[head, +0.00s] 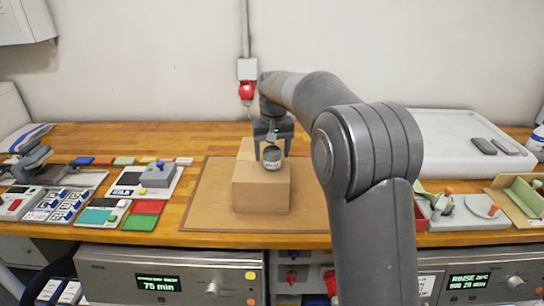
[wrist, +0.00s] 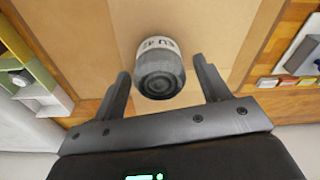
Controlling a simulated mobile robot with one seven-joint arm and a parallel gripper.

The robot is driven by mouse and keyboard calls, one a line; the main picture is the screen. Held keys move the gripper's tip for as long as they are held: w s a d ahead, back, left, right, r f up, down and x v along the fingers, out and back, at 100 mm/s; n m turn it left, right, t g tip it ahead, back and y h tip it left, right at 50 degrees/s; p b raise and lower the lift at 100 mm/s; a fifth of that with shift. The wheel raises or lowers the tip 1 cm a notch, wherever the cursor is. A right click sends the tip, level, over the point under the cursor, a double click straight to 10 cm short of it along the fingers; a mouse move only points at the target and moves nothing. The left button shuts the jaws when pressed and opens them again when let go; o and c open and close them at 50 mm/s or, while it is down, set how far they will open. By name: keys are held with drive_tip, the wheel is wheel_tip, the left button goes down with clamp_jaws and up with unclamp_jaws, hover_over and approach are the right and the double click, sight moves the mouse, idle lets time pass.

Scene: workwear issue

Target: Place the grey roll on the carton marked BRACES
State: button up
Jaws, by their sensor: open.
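The grey roll (head: 272,160) has a pale, lettered band and sits upright on top of a plain brown carton (head: 262,196), as far as I can tell. No BRACES marking is readable on the carton's visible faces. My gripper (head: 272,150) is open just above and behind the roll, pointing down. In the wrist view the roll (wrist: 160,74) shows between the two spread fingers (wrist: 163,78), with clear gaps on both sides and nothing gripped. The lettering on its band is only partly visible.
The carton stands on a brown mat (head: 207,205) on the wooden bench (head: 200,141). Small devices and coloured pads (head: 145,208) crowd the left. A pale tray (head: 445,135) with dark items lies at the right. My arm hides part of the bench right of the mat.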

sight(274, 151)
drive_tip(key=r, duration=0.3)
drive_tip(key=s+r, duration=0.1)
drive_tip(key=r, duration=0.6)
drive_tip(key=shift+s+d+r, duration=0.15)
drive_tip(key=shift+d, duration=0.05)
drive_tip(key=s+d+r+m+t, duration=0.1)
drive_tip(key=s+d, duration=0.4)
drive_tip(key=s, duration=0.4)
drive_tip(key=s+d+r+t, duration=0.1)
drive_tip(key=s+d+r, duration=0.1)
drive_tip(key=s+d, duration=0.5)
drive_tip(key=s+d+f, duration=0.1)
drive_tip(key=s+f, duration=0.2)
drive_tip(key=s, duration=0.4)
drive_tip(key=s+d+f+m+t, duration=0.1)
drive_tip(key=s+f, duration=0.3)
drive_tip(key=s, duration=0.2)
drive_tip(key=s+d+f+t, duration=0.1)
drive_tip(key=s+f, duration=0.2)
drive_tip(key=s, duration=0.4)
drive_tip(key=shift+s+d+f+m, duration=0.3)
drive_tip(key=shift+s+f, duration=0.05)
drive_tip(key=shift+f, duration=0.05)
